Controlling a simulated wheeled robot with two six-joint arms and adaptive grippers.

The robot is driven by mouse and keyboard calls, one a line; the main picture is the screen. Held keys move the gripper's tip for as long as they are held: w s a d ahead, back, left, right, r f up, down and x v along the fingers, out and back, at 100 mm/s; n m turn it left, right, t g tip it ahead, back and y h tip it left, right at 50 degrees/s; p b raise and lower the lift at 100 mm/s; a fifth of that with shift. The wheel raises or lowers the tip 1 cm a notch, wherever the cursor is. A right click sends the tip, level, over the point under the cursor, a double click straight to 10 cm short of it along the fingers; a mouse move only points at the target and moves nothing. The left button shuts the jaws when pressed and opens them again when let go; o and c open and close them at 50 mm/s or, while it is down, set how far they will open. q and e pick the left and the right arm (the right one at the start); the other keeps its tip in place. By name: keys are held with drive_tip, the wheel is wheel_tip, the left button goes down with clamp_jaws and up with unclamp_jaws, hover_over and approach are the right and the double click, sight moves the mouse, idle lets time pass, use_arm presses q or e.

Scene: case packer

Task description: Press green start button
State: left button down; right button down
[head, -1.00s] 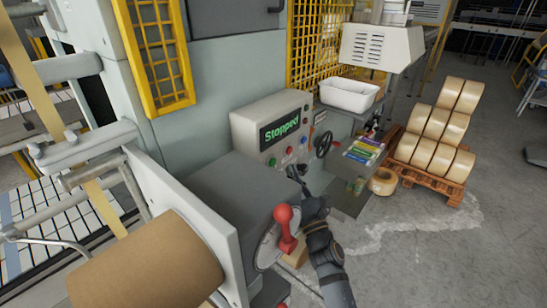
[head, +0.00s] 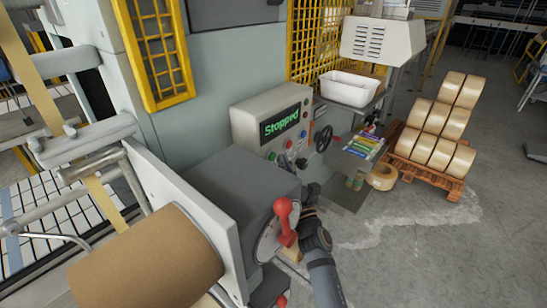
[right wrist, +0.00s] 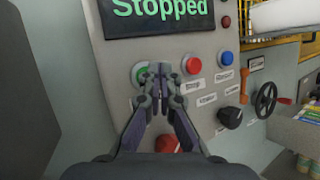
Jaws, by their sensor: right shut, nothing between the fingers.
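The green start button (right wrist: 138,74) is on the grey control panel (right wrist: 112,65), below a display (right wrist: 160,14) that reads "Stopped" in green. In the right wrist view, my right gripper (right wrist: 159,70) is shut and empty. Its fingertips are in front of the panel and cover the right part of the green button; whether they touch it, I cannot tell. In the head view the panel (head: 243,128) stands behind a dark grey housing, and my right gripper (head: 308,190) is low beside that housing, its fingertips hard to make out. My left gripper is not in view.
A red button (right wrist: 192,65) and a blue button (right wrist: 226,59) sit right of the green one. A black knob (right wrist: 231,117) and a handwheel (right wrist: 266,99) are further right. A red-handled lever (head: 286,220) stands close to my right arm.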

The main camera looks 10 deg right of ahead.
idle(0.8)
drive_tip(key=shift+w+a, duration=0.25)
drive_tip(key=shift+w, duration=0.1)
drive_tip(key=shift+w+a, duration=0.1)
drive_tip(key=shift+w, duration=0.05)
idle(0.4)
drive_tip(key=shift+w+a+r, duration=0.2)
drive_tip(key=shift+w+a, duration=0.05)
idle(0.5)
drive_tip(key=shift+s+d, duration=0.55)
drive_tip(key=shift+s, duration=0.25)
